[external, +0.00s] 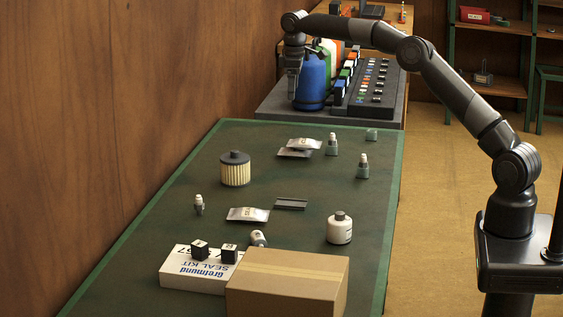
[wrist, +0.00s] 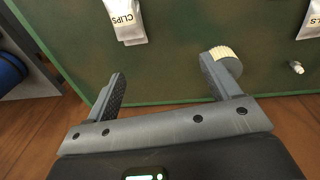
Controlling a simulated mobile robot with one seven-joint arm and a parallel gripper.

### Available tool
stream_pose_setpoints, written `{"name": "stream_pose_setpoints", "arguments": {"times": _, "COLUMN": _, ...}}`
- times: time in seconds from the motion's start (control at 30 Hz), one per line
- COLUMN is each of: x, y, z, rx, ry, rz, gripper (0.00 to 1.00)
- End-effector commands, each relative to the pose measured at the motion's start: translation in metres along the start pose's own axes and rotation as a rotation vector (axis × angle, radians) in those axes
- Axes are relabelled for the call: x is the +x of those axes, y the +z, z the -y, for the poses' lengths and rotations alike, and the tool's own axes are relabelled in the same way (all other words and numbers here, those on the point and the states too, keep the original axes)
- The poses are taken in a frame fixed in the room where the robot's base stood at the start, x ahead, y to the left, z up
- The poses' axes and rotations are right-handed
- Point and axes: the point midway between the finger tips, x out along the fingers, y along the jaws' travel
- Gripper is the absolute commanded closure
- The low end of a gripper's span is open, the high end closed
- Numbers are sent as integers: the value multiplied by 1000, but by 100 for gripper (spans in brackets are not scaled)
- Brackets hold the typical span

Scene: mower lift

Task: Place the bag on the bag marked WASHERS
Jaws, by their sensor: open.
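A silver bag (external: 305,143) lies overlapping another silver bag (external: 292,153) on the green bench top, towards its far end. In the wrist view the bag there reads CLIPS (wrist: 125,18); the lower bag's label cannot be read. A third bag (external: 248,214) lies apart, nearer the camera; in the wrist view its label (wrist: 311,20) is cut off, ending in "LS". No label reading WASHERS is legible. My gripper (external: 292,97) is open and empty, raised beside the blue bottle, away from the bags; its two spread fingers show in the wrist view (wrist: 162,72).
A yellow ribbed filter (external: 235,172) stands near the wall edge. The blue bottle (external: 310,82) stands on the far platform.

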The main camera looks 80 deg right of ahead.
Motion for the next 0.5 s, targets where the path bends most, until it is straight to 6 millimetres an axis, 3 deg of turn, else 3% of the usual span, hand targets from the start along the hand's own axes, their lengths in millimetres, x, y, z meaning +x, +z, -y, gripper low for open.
{"name": "stream_pose_setpoints", "arguments": {"times": 0.03, "x": -21, "y": -2, "z": 21, "rx": -18, "ry": 17, "rz": -11, "gripper": 19}}
{"name": "stream_pose_setpoints", "arguments": {"times": 0.27, "x": -88, "y": 10, "z": 105, "rx": -61, "ry": 73, "rz": -55, "gripper": 19}}
{"name": "stream_pose_setpoints", "arguments": {"times": 0.5, "x": -140, "y": 52, "z": 184, "rx": -76, "ry": 113, "rz": -110, "gripper": 19}}
